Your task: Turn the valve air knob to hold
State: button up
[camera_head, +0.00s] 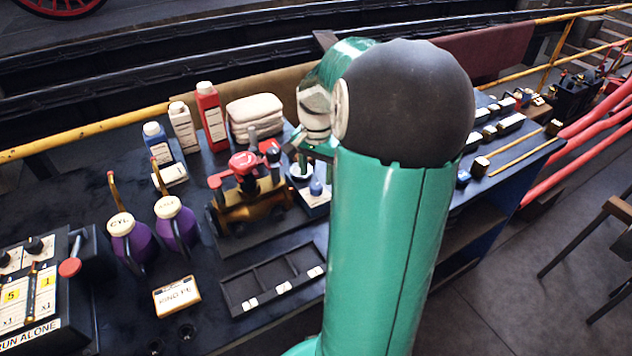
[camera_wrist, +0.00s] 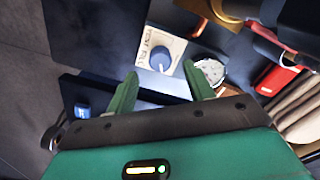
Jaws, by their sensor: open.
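A blue knob (camera_wrist: 160,59) stands on a white labelled plate (camera_wrist: 146,44) in the wrist view; the lettering is too small to read surely, as is the knob's pointing. In the head view the blue knob (camera_head: 316,187) is just below my gripper (camera_head: 308,150), right of the small engine model. My gripper (camera_wrist: 160,71) is open and empty. Its two green fingers point toward the knob, with the knob between and beyond their tips in the wrist view. I see no contact. My arm hides part of the bench in the head view.
A round white-faced gauge (camera_wrist: 209,72) is close beside the right finger. The engine model (camera_head: 247,200) with red parts stands to the left. Bottles (camera_head: 211,118), folded cloths (camera_head: 254,112) and a divided tray (camera_head: 272,280) surround it on the dark bench.

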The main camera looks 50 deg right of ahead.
aim_at(316, 185)
jog(key=shift+f, duration=2)
jog(key=c, duration=1)
jog(key=shift+o, duration=0.2)
jog(key=shift+n, duration=0.4)
jog(key=n, duration=1.1)
